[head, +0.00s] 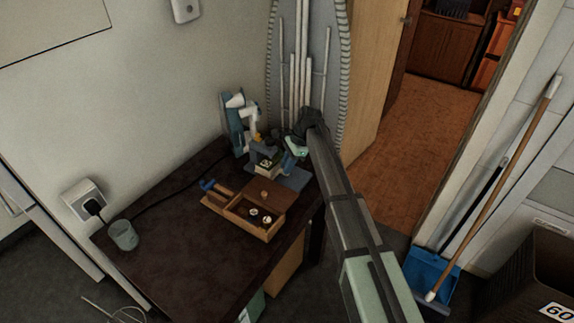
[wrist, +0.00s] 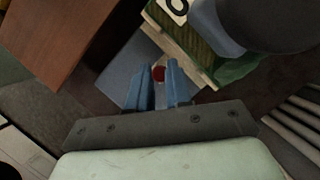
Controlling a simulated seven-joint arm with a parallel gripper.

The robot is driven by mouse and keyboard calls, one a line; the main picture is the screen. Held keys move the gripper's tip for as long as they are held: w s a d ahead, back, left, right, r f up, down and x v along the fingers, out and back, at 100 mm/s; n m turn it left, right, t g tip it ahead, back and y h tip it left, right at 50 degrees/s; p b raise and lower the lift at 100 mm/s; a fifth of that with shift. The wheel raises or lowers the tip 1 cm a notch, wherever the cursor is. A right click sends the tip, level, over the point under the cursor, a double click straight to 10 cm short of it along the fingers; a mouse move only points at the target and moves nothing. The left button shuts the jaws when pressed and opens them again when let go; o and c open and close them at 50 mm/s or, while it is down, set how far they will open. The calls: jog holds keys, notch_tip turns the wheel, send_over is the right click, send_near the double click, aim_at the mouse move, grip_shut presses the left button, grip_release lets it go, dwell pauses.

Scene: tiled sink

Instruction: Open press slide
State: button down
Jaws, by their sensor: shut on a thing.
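The small press (head: 266,166) stands on a blue-grey base (head: 293,178) near the back right corner of the dark desk. In the wrist view its pale-edged, green-sided block (wrist: 190,45) carries a white tile with a dark ring. My gripper (head: 288,157) reaches in from the right, low beside the press. In the wrist view my two blue fingers (wrist: 160,75) are a small gap apart, beside the block, with a red round spot (wrist: 158,73) showing between their tips. They are shut on a part of the press slide, which the fingers largely hide.
A wooden box (head: 268,233) with small round things in it stands in front of the press. A blue and white device (head: 238,120) stands behind it. A grey cup (head: 123,236) is at the desk's left. An ironing board (head: 340,70) leans behind. The front desk top is clear.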

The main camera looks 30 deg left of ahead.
jog(key=d, duration=0.8)
jog(key=shift+d, duration=0.2)
jog(key=c, duration=1.3)
grip_release()
jog(key=shift+a, duration=0.1)
jog(key=shift+r, duration=0.1)
jog(key=v, duration=1.3)
jog(key=shift+w+r, duration=0.15)
jog(key=shift+r, duration=0.15)
